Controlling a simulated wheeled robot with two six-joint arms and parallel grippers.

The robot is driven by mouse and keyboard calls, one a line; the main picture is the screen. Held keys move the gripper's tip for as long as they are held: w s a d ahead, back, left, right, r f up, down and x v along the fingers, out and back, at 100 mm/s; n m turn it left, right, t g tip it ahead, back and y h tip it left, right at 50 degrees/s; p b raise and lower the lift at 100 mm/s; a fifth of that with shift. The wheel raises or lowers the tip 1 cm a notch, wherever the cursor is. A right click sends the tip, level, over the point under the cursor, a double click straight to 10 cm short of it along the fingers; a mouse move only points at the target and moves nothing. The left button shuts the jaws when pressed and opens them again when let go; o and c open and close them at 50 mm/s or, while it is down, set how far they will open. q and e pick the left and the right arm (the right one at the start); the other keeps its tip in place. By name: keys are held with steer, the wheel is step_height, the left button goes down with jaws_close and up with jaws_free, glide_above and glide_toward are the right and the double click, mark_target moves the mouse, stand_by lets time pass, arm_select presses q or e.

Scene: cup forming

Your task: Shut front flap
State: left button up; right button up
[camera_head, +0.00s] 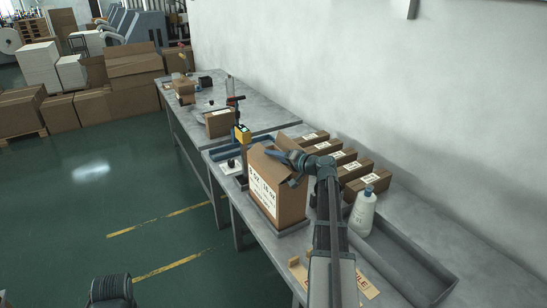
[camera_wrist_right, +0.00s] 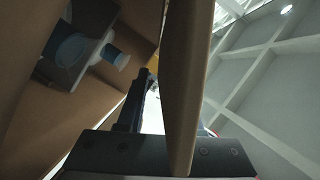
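An open cardboard box (camera_head: 278,198) with a white printed label stands upright on the grey table. A brown flap (camera_head: 262,162) stands up at its top left. My right gripper (camera_head: 297,160) is at the top of the box, near the raised flaps. In the right wrist view, a cardboard flap (camera_wrist_right: 188,70) shows almost edge-on in front of the gripper. One dark finger (camera_wrist_right: 138,100) is left of the flap with a light gap between; the flap hides the other finger. The box's inside (camera_wrist_right: 75,100) holds white and blue items. My left gripper is not in view.
Closed brown boxes (camera_head: 352,170) stand in a row behind the box. A white bottle (camera_head: 363,210) stands right of my right arm, by a grey tray (camera_head: 408,268). A yellow and black device (camera_head: 242,135) stands behind the box on the left. A smaller box (camera_head: 219,123) is farther back.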

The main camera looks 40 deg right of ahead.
steer(key=p+v, duration=0.2)
steer(key=v, duration=1.1)
steer(key=shift+s+p, duration=0.35)
steer(key=shift+s, duration=0.05)
steer(key=shift+d, duration=0.15)
steer(key=shift+s+a+f+m+t+h+b, duration=1.3)
steer(key=shift+s+a+m+h+b, duration=0.6)
steer(key=shift+s+a+h+b, duration=1.15)
steer(key=shift+y, duration=0.35)
steer(key=w, duration=0.4)
steer(key=w+d, duration=0.1)
steer(key=w, duration=0.4)
steer(key=w+d, duration=0.1)
steer(key=w, duration=0.4)
steer(key=shift+w+d+b, duration=0.1)
steer(key=shift+d+b, duration=0.1)
steer(key=shift+b, duration=0.2)
jaws_close()
